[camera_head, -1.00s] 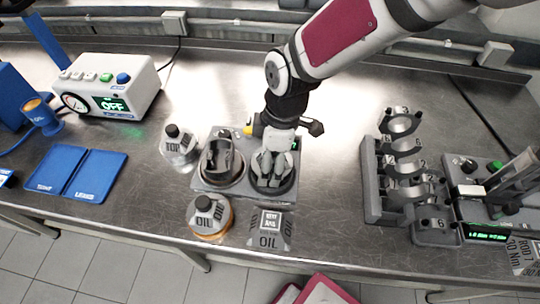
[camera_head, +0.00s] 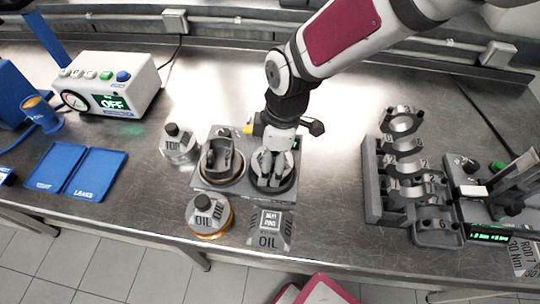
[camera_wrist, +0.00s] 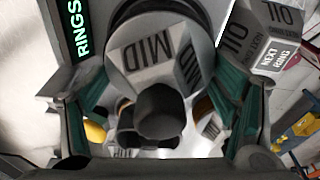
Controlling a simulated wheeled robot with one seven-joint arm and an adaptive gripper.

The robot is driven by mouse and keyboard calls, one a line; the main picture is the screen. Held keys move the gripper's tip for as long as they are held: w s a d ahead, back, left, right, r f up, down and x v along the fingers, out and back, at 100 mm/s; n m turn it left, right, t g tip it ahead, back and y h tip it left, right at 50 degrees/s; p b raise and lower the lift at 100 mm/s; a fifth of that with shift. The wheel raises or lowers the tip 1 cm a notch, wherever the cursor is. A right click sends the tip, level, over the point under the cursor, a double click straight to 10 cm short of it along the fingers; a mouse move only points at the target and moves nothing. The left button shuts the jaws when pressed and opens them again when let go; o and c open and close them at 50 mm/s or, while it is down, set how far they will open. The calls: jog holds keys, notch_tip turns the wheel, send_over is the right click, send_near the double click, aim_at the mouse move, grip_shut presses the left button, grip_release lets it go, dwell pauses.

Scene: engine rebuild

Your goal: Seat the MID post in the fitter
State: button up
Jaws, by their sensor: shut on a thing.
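The MID post (camera_wrist: 140,58) is a grey faceted block with black MID lettering and a round black knob, seen large in the wrist view. My gripper (camera_wrist: 160,88) is shut on it, with a finger on either side. In the head view my gripper (camera_head: 271,172) points down over the right round seat of the grey fitter (camera_head: 205,186), and its fingers hide most of the post. Whether the post touches the seat or is just above it, I cannot tell. The fitter's green RINGS display shows in the wrist view.
A grey part stands in the fitter's left seat (camera_head: 221,160). A TOP container (camera_head: 178,145), an OIL container (camera_head: 208,215) and an OIL block (camera_head: 268,228) with a NEXT RING label stand close around. A grey rack (camera_head: 375,185) is at right; the bench between is clear.

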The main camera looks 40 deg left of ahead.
jog(key=shift+f+b, duration=0.4)
jog(key=shift+f, duration=0.2)
dwell(0.6)
jog(key=o, duration=1.5)
jog(key=shift+c, duration=0.2)
jog(key=shift+r, duration=0.1)
jog(key=shift+r+p, duration=1.35)
jog(key=shift+r, duration=1.65)
